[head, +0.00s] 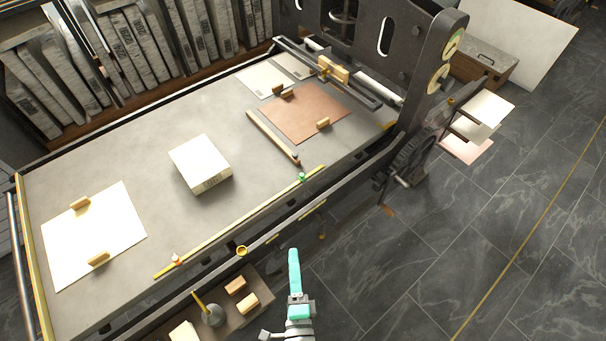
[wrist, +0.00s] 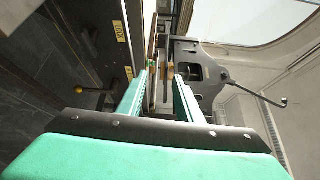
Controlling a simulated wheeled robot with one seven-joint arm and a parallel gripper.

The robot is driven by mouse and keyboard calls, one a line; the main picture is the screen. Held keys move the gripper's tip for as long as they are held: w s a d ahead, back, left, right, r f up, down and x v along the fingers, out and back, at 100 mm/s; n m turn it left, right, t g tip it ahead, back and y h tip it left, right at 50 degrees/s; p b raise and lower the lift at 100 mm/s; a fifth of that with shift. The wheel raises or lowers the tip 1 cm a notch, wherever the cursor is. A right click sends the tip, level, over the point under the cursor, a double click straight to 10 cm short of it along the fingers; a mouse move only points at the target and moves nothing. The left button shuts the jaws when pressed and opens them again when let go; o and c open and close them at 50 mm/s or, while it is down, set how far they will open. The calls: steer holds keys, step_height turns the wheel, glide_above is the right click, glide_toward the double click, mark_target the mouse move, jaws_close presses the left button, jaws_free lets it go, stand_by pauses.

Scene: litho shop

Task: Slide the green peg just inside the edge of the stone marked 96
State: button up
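The green peg (head: 302,177) stands on a yellow rail (head: 243,218) along the near side of the press bed, right of the middle. A thick pale stone (head: 200,160) lies on the bed, left of the peg and apart from it. A dark mark shows on its near side face, too small to read surely. My gripper (head: 294,254) is in front of the bed, below the peg in the head view and apart from it. In the wrist view its two teal fingers (wrist: 161,84) stand apart with nothing clearly held between them.
A white-and-orange peg (head: 176,259) stands at the rail's left end. White sheets and a brown sheet (head: 312,112) with wooden blocks lie on the bed (head: 130,172). A wooden bar (head: 272,136) lies nearby. A low shelf with blocks (head: 235,285) is at front. Open floor lies right.

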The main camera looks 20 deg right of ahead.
steer(key=w+d+f+m+h, duration=0.2)
steer(key=w+d+m, duration=0.2)
steer(key=w+m, duration=0.65)
steer(key=m+g+h, duration=0.1)
steer(key=m+h, duration=0.1)
steer(key=m, duration=0.7)
glide_toward(302, 177)
steer(key=w, duration=0.1)
steer(key=x, duration=1)
steer(key=shift+d, duration=0.2)
steer(key=shift+s, duration=0.1)
jaws_close()
